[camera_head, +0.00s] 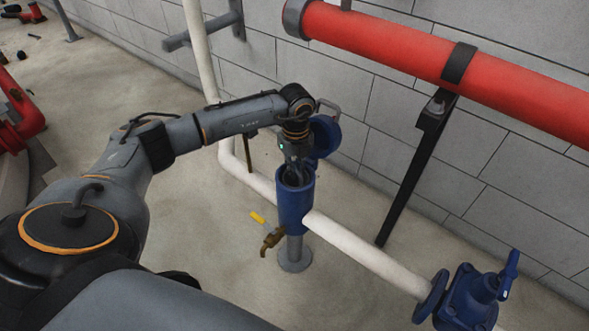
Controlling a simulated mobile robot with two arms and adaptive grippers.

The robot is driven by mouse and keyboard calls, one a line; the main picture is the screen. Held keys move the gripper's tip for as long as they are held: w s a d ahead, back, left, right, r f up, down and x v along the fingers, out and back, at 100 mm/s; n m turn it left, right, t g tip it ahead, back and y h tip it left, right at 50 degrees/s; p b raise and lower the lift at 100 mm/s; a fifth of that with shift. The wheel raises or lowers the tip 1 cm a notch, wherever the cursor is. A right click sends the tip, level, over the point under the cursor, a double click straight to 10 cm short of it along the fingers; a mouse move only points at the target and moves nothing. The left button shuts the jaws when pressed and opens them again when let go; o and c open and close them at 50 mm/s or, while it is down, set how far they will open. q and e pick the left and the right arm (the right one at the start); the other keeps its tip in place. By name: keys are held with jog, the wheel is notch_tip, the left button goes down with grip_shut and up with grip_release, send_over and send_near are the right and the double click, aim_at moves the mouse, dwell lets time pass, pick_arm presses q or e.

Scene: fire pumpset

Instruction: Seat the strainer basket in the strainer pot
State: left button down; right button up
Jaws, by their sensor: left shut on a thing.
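The strainer pot (294,207) is a blue upright cylinder on a grey pedestal, set in the white pipe line. Its round blue lid (325,136) stands swung open behind the mouth. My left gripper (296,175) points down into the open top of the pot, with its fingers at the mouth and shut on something. The held thing is mostly hidden by the fingers and the pot wall, so I cannot make out the strainer basket or how deep it sits. My right gripper is not in view.
A brass drain tap with a yellow handle (258,217) sticks out left of the pot. A blue valve (470,299) is at the lower right. A red pipe (450,62) on a black bracket (418,165) runs along the block wall. A thin white pipe (203,60) rises behind my arm.

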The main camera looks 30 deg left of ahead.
pick_arm(q)
jog(key=shift+f, duration=0.1)
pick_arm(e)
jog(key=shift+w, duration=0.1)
pick_arm(q)
jog(key=shift+f, duration=0.1)
jog(key=c, duration=1.5)
grip_release()
jog(key=shift+o, duration=0.2)
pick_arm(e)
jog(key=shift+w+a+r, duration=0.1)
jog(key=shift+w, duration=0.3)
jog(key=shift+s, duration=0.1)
